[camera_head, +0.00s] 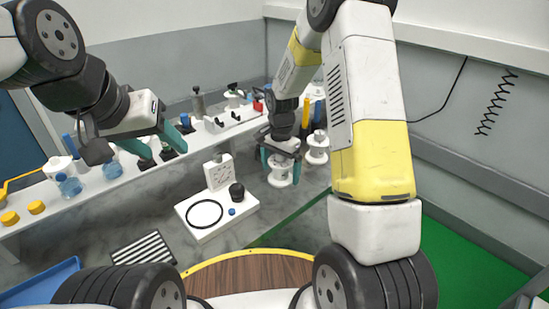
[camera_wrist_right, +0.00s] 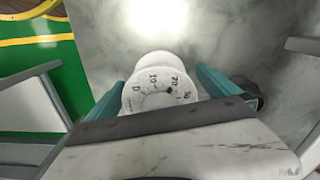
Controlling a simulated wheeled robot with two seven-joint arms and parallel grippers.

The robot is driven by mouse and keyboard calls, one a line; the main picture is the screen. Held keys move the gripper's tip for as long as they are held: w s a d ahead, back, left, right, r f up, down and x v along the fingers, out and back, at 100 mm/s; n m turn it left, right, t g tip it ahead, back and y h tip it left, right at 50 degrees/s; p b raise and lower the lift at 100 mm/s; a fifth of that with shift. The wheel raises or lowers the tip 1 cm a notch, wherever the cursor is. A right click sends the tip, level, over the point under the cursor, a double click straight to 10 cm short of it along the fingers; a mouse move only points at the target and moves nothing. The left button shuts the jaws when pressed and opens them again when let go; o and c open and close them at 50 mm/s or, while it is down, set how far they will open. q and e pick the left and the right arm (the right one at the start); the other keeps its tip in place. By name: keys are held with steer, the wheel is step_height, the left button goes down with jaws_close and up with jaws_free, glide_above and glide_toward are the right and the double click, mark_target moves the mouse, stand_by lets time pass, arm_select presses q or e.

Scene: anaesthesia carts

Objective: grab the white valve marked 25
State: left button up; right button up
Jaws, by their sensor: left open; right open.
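A white valve (camera_head: 281,177) stands on the grey surface under my right gripper (camera_head: 280,168). In the right wrist view the white valve (camera_wrist_right: 152,66) has a round dial with black numerals. I can make out 0 and 10; the others are hard to read, and I cannot make out a 25. My right gripper (camera_wrist_right: 162,92) is open, with one teal finger on each side of the valve. I cannot tell whether they touch it. A second white valve (camera_head: 317,150) stands just to the right. My left gripper (camera_head: 157,148) is open and empty over the left shelf.
A white block with a dial plate (camera_head: 219,173), a black ring (camera_head: 205,213) and a black knob (camera_head: 237,193) is left of the valve. Blue-capped bottles (camera_head: 69,186) and yellow caps (camera_head: 36,207) are on the white shelf (camera_head: 100,183). A striped pad (camera_head: 143,250) lies in front.

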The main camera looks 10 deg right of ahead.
steer(key=shift+f, duration=0.25)
steer(key=c, duration=1.7)
steer(key=shift+c, duration=0.2)
